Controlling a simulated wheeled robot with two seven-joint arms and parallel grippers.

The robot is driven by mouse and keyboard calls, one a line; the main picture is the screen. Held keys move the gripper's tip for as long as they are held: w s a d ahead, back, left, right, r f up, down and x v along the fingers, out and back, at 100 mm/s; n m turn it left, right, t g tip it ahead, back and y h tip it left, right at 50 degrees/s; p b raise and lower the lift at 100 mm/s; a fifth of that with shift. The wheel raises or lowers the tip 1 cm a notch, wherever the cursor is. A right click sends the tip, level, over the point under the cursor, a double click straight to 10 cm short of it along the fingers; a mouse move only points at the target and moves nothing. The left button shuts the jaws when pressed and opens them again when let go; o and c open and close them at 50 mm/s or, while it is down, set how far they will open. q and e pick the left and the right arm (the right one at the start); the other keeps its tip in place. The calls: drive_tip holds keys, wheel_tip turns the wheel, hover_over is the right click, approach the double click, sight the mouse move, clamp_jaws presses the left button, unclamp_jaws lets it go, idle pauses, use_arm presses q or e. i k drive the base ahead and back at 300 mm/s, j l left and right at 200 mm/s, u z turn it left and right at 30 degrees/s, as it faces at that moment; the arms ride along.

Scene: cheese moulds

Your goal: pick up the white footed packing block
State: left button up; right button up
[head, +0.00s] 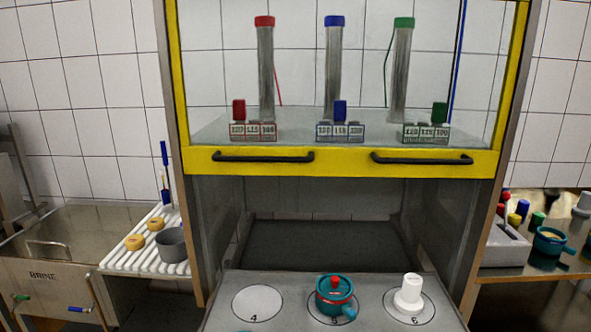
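A white block (410,292) stands upright on the circle marked 6, at the right of the front shelf. It has a narrow upper post and a wider rounded foot. It looks like the footed packing block, and nothing covers it. Neither of my grippers is in the head view, so I cannot see whether they are open or shut.
A teal pot (334,297) with a red knob sits on the middle circle, close left of the block. Circle 4 (257,303) is empty. A yellow-framed cabinet (340,162) rises behind the shelf. A ribbed white rack (145,257) stands left; another teal pot (549,243) stands right.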

sight(408, 301)
drive_tip(key=i+l, duration=0.1)
drive_tip(key=l, duration=0.7)
drive_tip(key=i+l, duration=0.1)
drive_tip(key=l, duration=0.7)
drive_tip(key=i+l, duration=0.1)
drive_tip(key=l, duration=0.65)
drive_tip(key=i+l, duration=0.1)
drive_tip(key=l, duration=1.5)
drive_tip(key=l+u, duration=0.2)
drive_tip(key=u, duration=0.25)
drive_tip(key=l+u, duration=0.25)
drive_tip(key=u, duration=0.25)
drive_tip(key=l+u, duration=0.2)
drive_tip(key=u, duration=0.25)
drive_tip(key=l+u, duration=0.2)
drive_tip(key=u, duration=0.8)
drive_tip(key=k+j, duration=0.05)
